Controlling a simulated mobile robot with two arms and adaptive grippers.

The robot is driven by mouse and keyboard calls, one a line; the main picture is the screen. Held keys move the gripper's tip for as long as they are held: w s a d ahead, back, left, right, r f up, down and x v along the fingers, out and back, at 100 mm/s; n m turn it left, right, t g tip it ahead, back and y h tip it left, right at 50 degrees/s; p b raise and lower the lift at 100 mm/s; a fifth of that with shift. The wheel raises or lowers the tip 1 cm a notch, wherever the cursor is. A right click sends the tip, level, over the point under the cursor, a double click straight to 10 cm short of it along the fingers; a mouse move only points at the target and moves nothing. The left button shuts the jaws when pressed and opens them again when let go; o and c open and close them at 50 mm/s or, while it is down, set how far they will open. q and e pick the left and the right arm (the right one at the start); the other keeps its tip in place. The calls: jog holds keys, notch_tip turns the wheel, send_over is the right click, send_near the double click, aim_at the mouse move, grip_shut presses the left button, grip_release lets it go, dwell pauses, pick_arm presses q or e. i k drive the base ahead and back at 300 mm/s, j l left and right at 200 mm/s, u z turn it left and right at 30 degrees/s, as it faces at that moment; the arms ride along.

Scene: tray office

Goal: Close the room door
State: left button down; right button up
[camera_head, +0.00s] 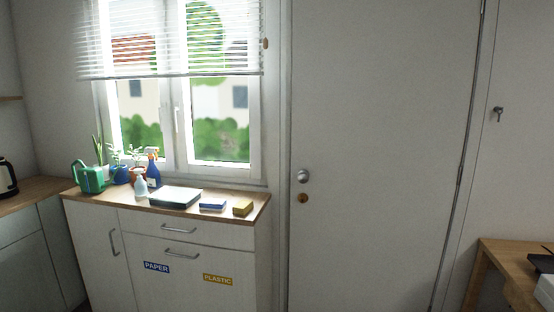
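A plain white room door (385,150) fills the middle right of the head view. Its round metal knob (303,176) is near the left edge, with a brown round fitting (303,198) just below it. A dark narrow seam runs down the door's right edge. The door's bottom is out of view. I cannot tell from this view whether it is latched or stands open. Neither of my grippers is in view.
A white cabinet (190,240) with a wooden top stands left of the door, holding plants, a green watering can (89,178), bottles and sponges. A window (180,110) is above it. A wooden desk (510,262) is at the lower right. A small metal fitting (497,113) is on the right wall.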

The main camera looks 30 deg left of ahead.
aim_at(382, 89)
jog(key=i+j, duration=0.15)
jog(key=j, duration=0.2)
jog(key=i+j, duration=0.15)
jog(key=j, duration=0.15)
jog(key=i+j, duration=0.15)
jog(key=j, duration=0.2)
jog(key=i+j, duration=0.1)
jog(key=j, duration=0.2)
